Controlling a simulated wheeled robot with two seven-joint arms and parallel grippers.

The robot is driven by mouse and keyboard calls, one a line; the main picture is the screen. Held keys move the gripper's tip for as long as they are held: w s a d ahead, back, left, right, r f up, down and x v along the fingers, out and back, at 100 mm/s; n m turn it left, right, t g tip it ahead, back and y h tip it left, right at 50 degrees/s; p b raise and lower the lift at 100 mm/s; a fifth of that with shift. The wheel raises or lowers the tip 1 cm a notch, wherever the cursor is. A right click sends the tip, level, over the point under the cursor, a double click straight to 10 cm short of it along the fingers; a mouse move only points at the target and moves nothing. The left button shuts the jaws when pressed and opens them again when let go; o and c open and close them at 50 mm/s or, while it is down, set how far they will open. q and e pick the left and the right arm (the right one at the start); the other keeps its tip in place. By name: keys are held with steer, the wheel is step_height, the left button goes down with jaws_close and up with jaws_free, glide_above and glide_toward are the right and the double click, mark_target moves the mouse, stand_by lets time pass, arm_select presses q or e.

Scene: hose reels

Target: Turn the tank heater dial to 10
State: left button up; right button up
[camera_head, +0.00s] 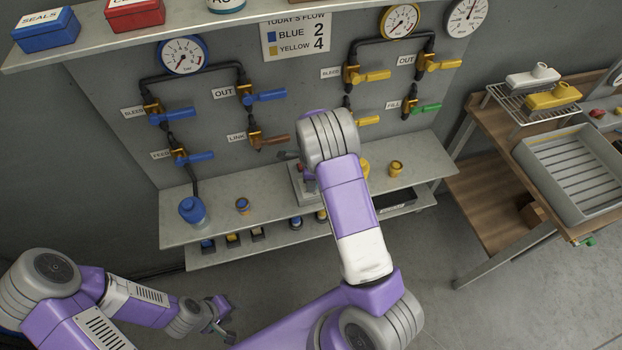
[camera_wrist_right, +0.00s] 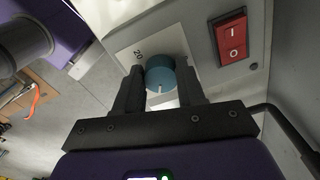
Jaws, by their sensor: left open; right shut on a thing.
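The tank heater's teal dial (camera_wrist_right: 160,72) sits on a light panel in the right wrist view. Its white pointer line faces the bottom of that picture, towards my gripper. The printed number 20 is readable at the dial's upper left; no 10 is visible, and the fingers cover part of the scale. My right gripper (camera_wrist_right: 161,84) is shut on the dial, one finger on each side. In the head view the heater box (camera_head: 302,186) stands on the shelf, mostly hidden behind my right arm. My left gripper (camera_head: 222,316) is open and empty, low at the left, away from the shelf.
A red rocker switch (camera_wrist_right: 231,38) is right of the dial, close to my right finger. Valves and gauges line the panel above. A grey tray (camera_head: 535,163) is on the right bench.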

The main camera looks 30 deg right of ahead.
stand_by(0.4)
steer(key=o, duration=1.1)
steer(key=shift+c, duration=0.2)
step_height(320, 180, up, 8)
steer(key=shift+f+p, duration=0.15)
steer(key=shift+p, duration=0.55)
steer(key=shift+f, duration=0.1)
